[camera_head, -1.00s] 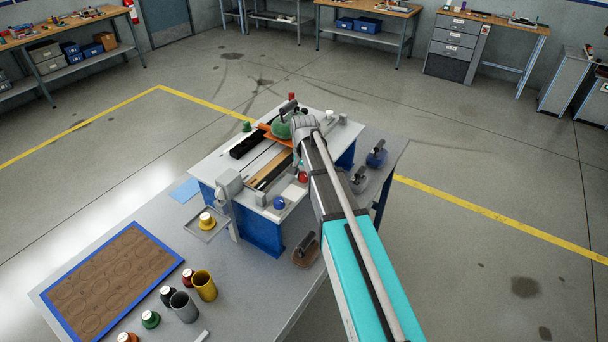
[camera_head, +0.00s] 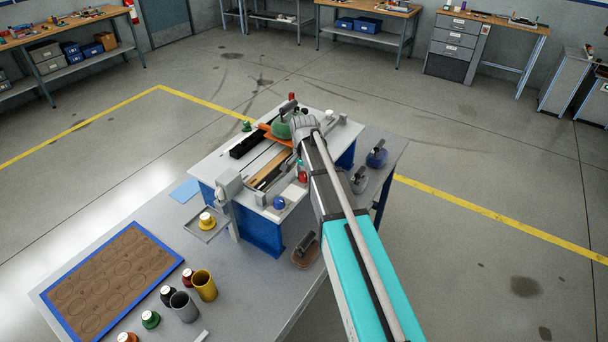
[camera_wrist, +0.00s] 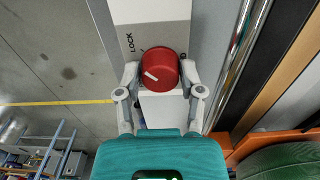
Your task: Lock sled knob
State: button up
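The red round knob (camera_wrist: 160,70) has a white pointer line and sits on a pale grey block (camera_wrist: 150,30) marked LOCK. In the wrist view the pointer is turned to the left, below the LOCK lettering rather than straight at it. My gripper (camera_wrist: 160,73) has one finger on each side of the knob, and both fingertips appear to touch its rim. In the head view my arm reaches over the fixture, and its wrist hides most of the gripper and knob.
The fixture (camera_head: 213,165) stands on a grey table (camera_head: 262,295). A green-topped piece (camera_wrist: 280,160) with an orange base lies close to my gripper at lower right in the wrist view. A metal rod (camera_wrist: 243,50) runs beside the block. Cups and a blue-edged board (camera_head: 165,241) are at front left.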

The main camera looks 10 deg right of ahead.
aim_at(304, 174)
jog(key=o, duration=0.4)
jog(key=shift+n, duration=0.5)
jog(key=n, duration=0.2)
jog(key=shift+n, duration=0.4)
jog(key=n, duration=0.3)
jog(key=shift+n, duration=0.4)
jog(key=n, duration=1)
jog(key=shift+n, duration=0.3)
notch_tip(304, 174, up, 14)
jog(key=p, duration=1.4)
jog(key=s+f+m+b, duration=0.9)
jog(key=s+f+b, duration=1.2)
jog(key=s, duration=0.1)
jog(key=shift+s+f+b, duration=0.15)
jog(key=shift+f+b, duration=0.2)
jog(key=shift+f, duration=0.05)
